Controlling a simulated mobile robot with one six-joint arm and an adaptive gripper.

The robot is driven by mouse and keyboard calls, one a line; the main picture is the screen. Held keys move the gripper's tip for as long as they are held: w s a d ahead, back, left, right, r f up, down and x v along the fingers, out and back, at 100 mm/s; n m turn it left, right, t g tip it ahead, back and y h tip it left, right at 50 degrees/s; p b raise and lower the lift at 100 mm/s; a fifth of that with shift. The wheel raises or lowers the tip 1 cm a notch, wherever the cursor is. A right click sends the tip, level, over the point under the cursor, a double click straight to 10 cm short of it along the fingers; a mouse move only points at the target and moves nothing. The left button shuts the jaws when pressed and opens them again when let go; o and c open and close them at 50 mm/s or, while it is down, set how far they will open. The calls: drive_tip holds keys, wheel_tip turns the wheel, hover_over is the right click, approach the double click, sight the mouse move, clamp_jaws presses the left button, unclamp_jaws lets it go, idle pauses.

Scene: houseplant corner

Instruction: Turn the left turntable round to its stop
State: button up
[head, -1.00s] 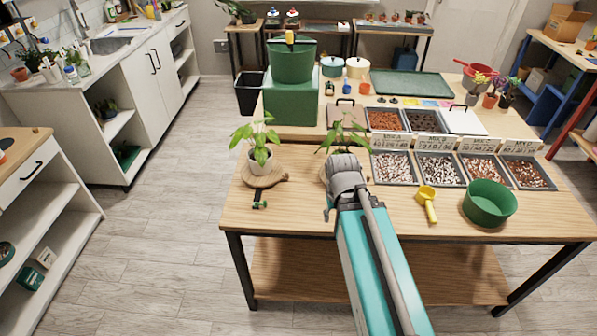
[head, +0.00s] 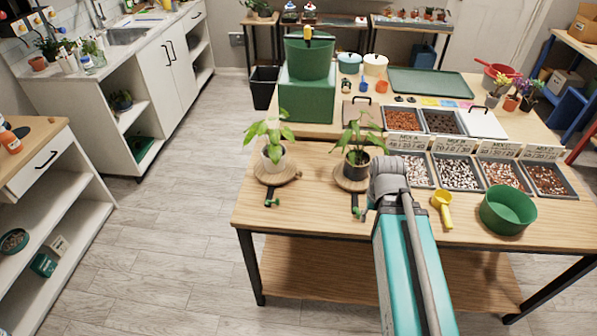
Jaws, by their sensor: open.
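The left turntable (head: 291,177) is a round wooden disc at the table's front left. The right turntable (head: 341,181) carries a plant in a dark pot (head: 356,161), with a similar green-tipped piece (head: 359,207) in front. My gripper (head: 387,178) is at the arm's end, just right of the right turntable and well apart from the left one. It is open; its fingertips are mostly hidden by my wrist, and nothing shows held.
Trays of mix (head: 459,173) with label cards, a yellow scoop (head: 442,206) and a green bowl (head: 508,210) lie to the right. A green block (head: 307,98) bearing a green pot (head: 309,62) stands behind the left turntable. The table's front left is clear.

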drive_tip(key=w+a+r+n+t+y+p, duration=0.15)
drive_tip(key=w+a+n, duration=0.45)
drive_tip(key=w, duration=0.6)
drive_tip(key=n+y+p, duration=0.1)
drive_tip(key=n+y, duration=0.2)
drive_tip(key=n, duration=0.4)
approach(301, 171)
wheel_tip(301, 171, up, 3)
drive_tip(key=shift+s+d+r+t, duration=0.15)
drive_tip(key=shift+s+d+t, duration=0.15)
drive_tip(key=shift+d, duration=0.15)
drive_tip(key=shift+h, duration=0.25)
drive_tip(key=b+x, duration=1.2)
drive_tip(key=x, duration=0.1)
drive_tip(key=shift+a+f+b, duration=0.15)
drive_tip(key=shift+f+b, duration=0.2)
drive_tip(key=shift+f, duration=0.05)
clamp_jaws()
